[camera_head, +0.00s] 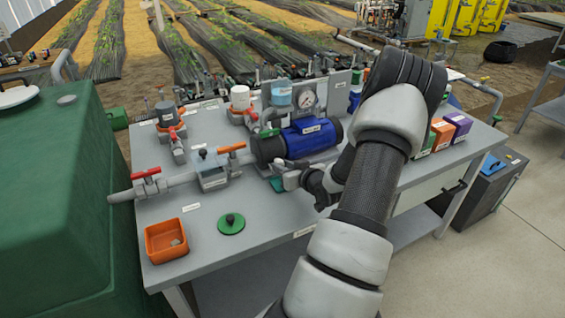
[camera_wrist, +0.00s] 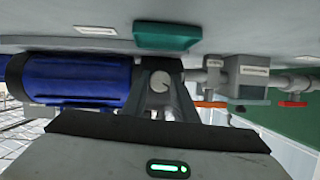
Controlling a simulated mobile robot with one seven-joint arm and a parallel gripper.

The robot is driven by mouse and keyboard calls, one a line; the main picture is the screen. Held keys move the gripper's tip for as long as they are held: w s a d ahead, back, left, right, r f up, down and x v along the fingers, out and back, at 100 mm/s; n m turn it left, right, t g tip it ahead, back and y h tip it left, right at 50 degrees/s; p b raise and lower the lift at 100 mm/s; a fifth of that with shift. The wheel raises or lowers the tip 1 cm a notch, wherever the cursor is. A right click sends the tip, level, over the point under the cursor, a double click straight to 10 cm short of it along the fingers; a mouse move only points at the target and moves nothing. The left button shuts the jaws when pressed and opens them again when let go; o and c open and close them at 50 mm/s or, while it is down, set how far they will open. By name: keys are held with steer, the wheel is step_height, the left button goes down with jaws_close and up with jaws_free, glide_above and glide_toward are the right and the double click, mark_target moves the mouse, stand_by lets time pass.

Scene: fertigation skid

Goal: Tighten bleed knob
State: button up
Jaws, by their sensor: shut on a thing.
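The blue pump (camera_head: 312,138) lies on the grey skid table, and its blue body also fills the left of the wrist view (camera_wrist: 75,80). My gripper (camera_head: 293,181) is low at the front of the pump, left of the arm's bend. In the wrist view its jaws (camera_wrist: 160,92) are closed in around a small pale round knob (camera_wrist: 160,80), which I take to be the bleed knob. My gripper hides most of it in the head view. A teal block (camera_wrist: 167,37) is just beyond the jaws.
A grey pipe with an orange-handled valve (camera_head: 232,148) and a red-handled valve (camera_head: 146,173) runs left of the pump. An orange tray (camera_head: 165,251) and a green disc (camera_head: 231,230) sit at the front. A pressure gauge (camera_head: 306,98) stands behind. Coloured boxes (camera_head: 455,127) stand at the right.

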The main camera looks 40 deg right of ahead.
steer(key=m+t+y+p, duration=0.1)
steer(key=m+y+p, duration=0.1)
steer(key=m, duration=0.2)
steer(key=shift+d+p, duration=0.15)
steer(key=shift+p, duration=0.25)
steer(key=shift+f+m+t+y, duration=0.25)
steer(key=shift+m+t+y, duration=0.4)
steer(key=shift+m, duration=0.55)
steer(key=shift+m+t+y+b, duration=0.35)
steer(key=shift+m+t, duration=0.1)
steer(key=shift+m, duration=0.65)
steer(key=shift+d, duration=0.1)
steer(key=o, duration=1)
steer(key=shift+o, duration=0.2)
steer(key=shift+s, duration=0.1)
